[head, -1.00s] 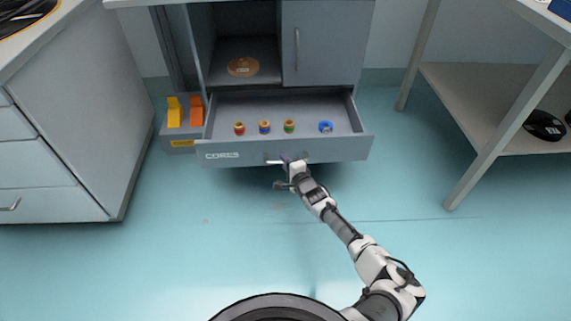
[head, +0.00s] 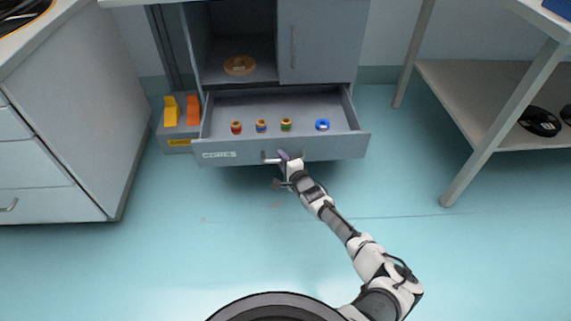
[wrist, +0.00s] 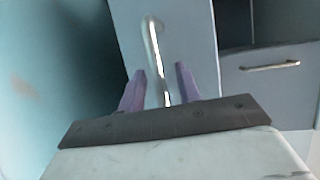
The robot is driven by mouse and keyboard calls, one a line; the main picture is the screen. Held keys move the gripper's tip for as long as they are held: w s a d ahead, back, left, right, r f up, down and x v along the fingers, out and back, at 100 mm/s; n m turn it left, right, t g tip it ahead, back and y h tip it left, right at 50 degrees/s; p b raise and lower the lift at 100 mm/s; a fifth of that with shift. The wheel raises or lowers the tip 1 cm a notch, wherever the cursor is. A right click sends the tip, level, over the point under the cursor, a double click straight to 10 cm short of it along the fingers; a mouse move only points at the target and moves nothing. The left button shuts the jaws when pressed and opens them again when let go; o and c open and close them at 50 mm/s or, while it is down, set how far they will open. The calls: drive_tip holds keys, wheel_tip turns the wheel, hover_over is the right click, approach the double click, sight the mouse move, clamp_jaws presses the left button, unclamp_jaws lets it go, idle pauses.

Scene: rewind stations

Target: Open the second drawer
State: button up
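The grey drawer (head: 230,155) under the cabinet stands pulled out, with several small coloured rings or spools inside. Its label is too blurred to read now. The drawer's bar handle (head: 270,157) is at the middle of its front. My gripper (head: 283,157) is at this handle. In the wrist view the drawer front (wrist: 190,35) fills the upper middle, and the handle (wrist: 153,40) runs between the two purple fingers of my gripper (wrist: 160,78). The fingers are apart, with visible gaps on both sides of the handle.
Above the drawer are an open shelf with an orange-brown roll (head: 240,65) and a closed door (head: 320,40). A box with yellow and orange pieces (head: 180,130) stands left. A white cabinet (head: 60,130) and a shelf table (head: 475,95) flank clear floor.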

drive_tip(key=p+v, duration=0.8)
drive_tip(key=v, duration=0.5)
drive_tip(key=shift+s, duration=0.35)
drive_tip(key=shift+d+r, duration=0.1)
drive_tip(key=shift+r, duration=0.05)
